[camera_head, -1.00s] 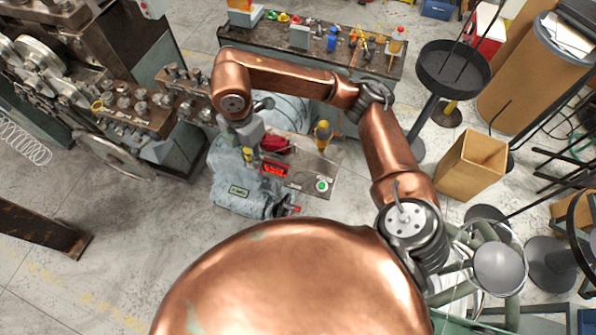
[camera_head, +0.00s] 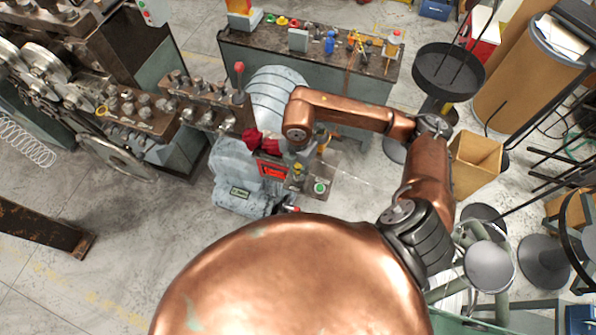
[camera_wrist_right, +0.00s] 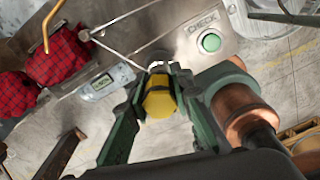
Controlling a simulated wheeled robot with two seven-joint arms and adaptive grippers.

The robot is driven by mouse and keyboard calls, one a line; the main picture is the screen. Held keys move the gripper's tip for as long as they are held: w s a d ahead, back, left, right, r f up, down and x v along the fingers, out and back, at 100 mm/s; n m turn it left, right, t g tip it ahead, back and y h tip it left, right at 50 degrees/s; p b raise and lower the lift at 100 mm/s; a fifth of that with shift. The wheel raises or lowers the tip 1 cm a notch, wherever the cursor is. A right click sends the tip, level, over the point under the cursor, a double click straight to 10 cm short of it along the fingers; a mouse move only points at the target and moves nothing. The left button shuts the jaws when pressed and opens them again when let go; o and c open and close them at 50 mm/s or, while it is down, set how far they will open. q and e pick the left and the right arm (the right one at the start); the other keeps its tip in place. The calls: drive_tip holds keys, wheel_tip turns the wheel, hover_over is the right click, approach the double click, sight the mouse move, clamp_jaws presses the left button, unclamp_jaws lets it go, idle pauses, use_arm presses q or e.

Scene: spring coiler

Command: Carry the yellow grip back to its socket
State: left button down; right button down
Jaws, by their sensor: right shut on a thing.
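My right gripper (camera_head: 297,178) hangs over the grey machine's front, close to the metal plate (camera_head: 330,172) with the green button. In the right wrist view the gripper (camera_wrist_right: 155,105) is shut on the yellow grip (camera_wrist_right: 159,103), which has dark bands and sits between the green fingers. A thin bright metal part shows just past the grip. In the head view the grip (camera_head: 298,168) is a small yellow patch, partly covered by my wrist. I cannot make out the socket clearly. My left gripper is not in view.
The green button (camera_wrist_right: 210,42) marked CHECK and a small grey display (camera_wrist_right: 97,85) are near the gripper. A red plaid cloth (camera_wrist_right: 55,60) lies to their left. The workbench (camera_head: 350,68) behind holds several small items.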

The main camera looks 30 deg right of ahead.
drive_tip(key=shift+f+p, duration=0.4)
drive_tip(key=shift+f, duration=0.6)
drive_tip(key=shift+a+f+b, duration=0.1)
drive_tip(key=shift+f+b, duration=0.1)
drive_tip(key=shift+b, duration=0.1)
drive_tip(key=c, duration=1.7)
unclamp_jaws()
drive_tip(key=shift+r, duration=0.15)
